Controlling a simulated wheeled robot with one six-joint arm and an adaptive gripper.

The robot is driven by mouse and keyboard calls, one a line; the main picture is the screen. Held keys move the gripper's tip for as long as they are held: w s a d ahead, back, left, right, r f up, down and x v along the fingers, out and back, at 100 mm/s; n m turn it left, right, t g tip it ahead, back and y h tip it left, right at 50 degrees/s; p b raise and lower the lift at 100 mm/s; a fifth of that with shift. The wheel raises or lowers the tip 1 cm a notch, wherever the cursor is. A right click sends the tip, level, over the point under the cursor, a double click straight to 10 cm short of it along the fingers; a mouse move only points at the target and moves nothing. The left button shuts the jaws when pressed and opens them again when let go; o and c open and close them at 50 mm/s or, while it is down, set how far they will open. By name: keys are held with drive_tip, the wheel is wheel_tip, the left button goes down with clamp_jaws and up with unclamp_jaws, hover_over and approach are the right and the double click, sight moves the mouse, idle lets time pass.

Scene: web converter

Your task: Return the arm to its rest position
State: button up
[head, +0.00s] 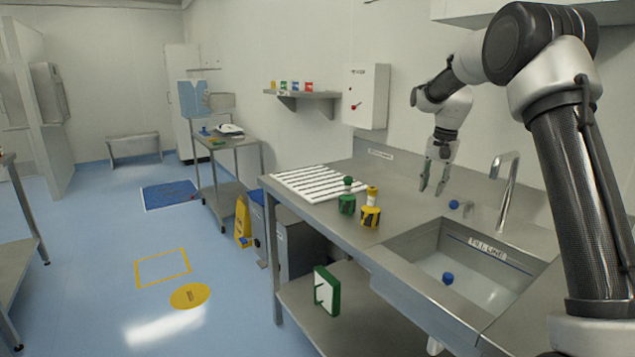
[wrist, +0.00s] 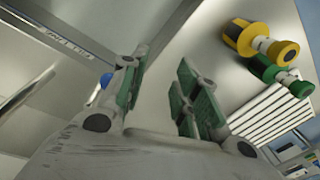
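My gripper (head: 433,177) hangs from my arm above the back of the steel counter, left of the tap. Its two green-padded fingers are apart, with nothing between them. In the wrist view, my gripper (wrist: 158,90) also shows spread and empty, with bare counter beyond it. My arm rises from the right side of the head view, bends at the top and reaches left, with the gripper pointing down.
The counter (head: 325,212) holds a green container (head: 347,203), a yellow container (head: 371,214) and a white ribbed rack (head: 315,182). A tap (head: 510,185) stands behind the sink (head: 410,250). One blue item (head: 448,278) lies in the sink, another (head: 454,204) behind it. A wall box (head: 366,96) hangs behind.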

drive_tip(key=s+d+r+n+t, duration=0.1)
drive_tip(key=s+r+n, duration=0.1)
drive_tip(key=s, duration=1.2)
drive_tip(key=s+d+r+n+t, duration=0.1)
drive_tip(key=s+r+n, duration=0.1)
drive_tip(key=s, duration=1.3)
drive_tip(key=s+r+n+t, duration=0.1)
drive_tip(key=s+r+n, duration=0.1)
drive_tip(key=s, duration=1.2)
drive_tip(key=shift+s+d+r+n+t+h, duration=0.15)
drive_tip(key=shift+d+r+n+t+h, duration=0.15)
drive_tip(key=shift+d+r+n+h, duration=0.1)
